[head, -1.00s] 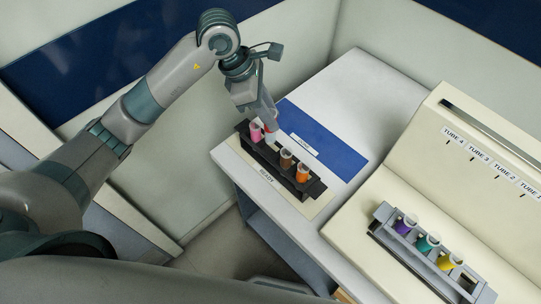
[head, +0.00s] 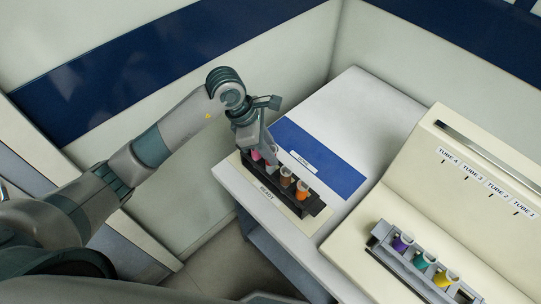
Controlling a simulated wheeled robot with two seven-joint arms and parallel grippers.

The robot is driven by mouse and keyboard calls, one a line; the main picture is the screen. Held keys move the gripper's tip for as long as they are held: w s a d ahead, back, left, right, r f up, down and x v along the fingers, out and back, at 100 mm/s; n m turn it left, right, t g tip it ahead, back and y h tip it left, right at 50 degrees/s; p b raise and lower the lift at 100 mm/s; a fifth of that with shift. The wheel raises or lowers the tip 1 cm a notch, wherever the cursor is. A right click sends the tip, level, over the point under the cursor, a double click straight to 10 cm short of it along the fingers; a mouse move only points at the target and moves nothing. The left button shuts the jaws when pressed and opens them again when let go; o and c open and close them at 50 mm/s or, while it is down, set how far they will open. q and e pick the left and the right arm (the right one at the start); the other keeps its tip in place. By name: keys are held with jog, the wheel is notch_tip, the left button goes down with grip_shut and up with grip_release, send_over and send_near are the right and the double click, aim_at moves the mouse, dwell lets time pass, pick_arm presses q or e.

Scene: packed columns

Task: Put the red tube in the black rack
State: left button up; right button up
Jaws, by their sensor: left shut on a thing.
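The black rack (head: 316,206) stands on the white bench in the head view. It holds a pink tube (head: 256,155), a brown tube (head: 286,176) and an orange tube (head: 302,189). My left gripper (head: 269,148) is low over the rack, between the pink and brown tubes. It is shut on the red tube (head: 271,157), which is mostly hidden by the fingers and neighbouring tubes. The red tube appears upright at the second slot; I cannot tell how deep it sits. My right gripper is out of view.
A blue mat (head: 330,165) lies behind the rack, with clear bench beyond it. At right, a grey rack (head: 381,234) holds purple (head: 402,241), teal (head: 425,259) and yellow (head: 446,277) tubes before a cream panel with tube labels (head: 470,170).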

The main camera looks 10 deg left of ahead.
pick_arm(q)
notch_tip(320, 180, down, 3)
jog(key=shift+r+p, duration=0.1)
jog(key=shift+p, duration=0.35)
jog(key=shift+f, duration=0.2)
jog(key=shift+f, duration=0.15)
jog(key=o, duration=1)
